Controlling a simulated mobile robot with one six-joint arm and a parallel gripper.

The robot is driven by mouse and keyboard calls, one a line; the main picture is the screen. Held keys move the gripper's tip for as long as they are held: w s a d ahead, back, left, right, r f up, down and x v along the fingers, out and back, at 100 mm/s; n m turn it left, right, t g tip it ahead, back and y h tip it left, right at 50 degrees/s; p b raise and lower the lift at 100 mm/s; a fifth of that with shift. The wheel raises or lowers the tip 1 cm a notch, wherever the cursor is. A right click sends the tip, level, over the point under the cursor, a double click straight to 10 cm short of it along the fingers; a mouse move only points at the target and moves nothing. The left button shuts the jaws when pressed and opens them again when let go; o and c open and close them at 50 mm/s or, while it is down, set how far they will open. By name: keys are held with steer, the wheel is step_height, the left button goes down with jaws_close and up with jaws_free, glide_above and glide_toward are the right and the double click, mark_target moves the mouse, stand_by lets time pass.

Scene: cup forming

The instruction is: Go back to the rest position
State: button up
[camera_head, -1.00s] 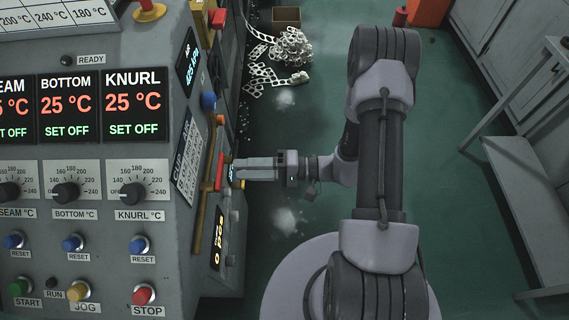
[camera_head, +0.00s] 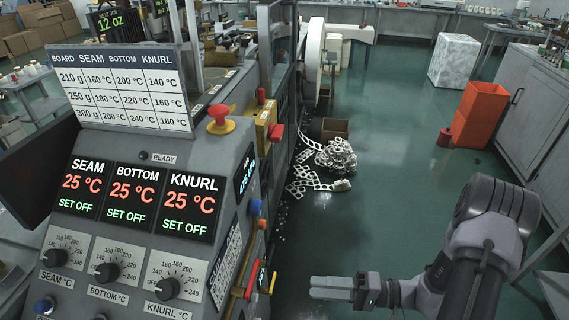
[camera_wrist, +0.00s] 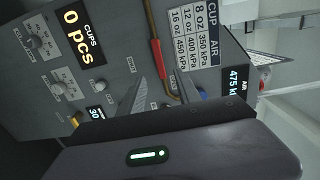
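My gripper (camera_head: 312,287) is at the bottom middle of the head view, with its pale fingers pointing left toward the machine's side. Clear floor shows between the fingertips and the machine. In the wrist view two dark fingers (camera_wrist: 148,85) stand apart with nothing between them. The machine (camera_head: 120,255) fills the left of the head view. Its SEAM, BOTTOM and KNURL displays (camera_head: 135,198) each read 25 °C and SET OFF. In the wrist view its side panel shows a cup counter (camera_wrist: 80,30) at 0 pcs and a red-gripped lever (camera_wrist: 160,60).
Scrap strips (camera_head: 325,165) lie on the floor beside the machine, near a brown box (camera_head: 335,128). An orange bin (camera_head: 478,115) and a pale wrapped block (camera_head: 453,60) stand farther back. Grey cabinets (camera_head: 535,110) line the right. The middle floor is open.

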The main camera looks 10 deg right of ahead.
steer(key=s+a+r+h, duration=0.1)
steer(key=s+r+h, duration=0.2)
steer(key=r+h, duration=0.2)
steer(key=s+a+r+h, duration=0.2)
steer(key=r+h, duration=0.3)
steer(key=r, duration=0.5)
steer(key=s+a+r+m+h, duration=0.1)
steer(key=s+r+h, duration=0.3)
steer(key=r, duration=0.4)
steer(key=shift+s+a+r+t+h, duration=0.2)
steer(key=shift+a+r+t+h, duration=0.1)
steer(key=shift+a+r+h, duration=0.15)
steer(key=shift+f, duration=0.1)
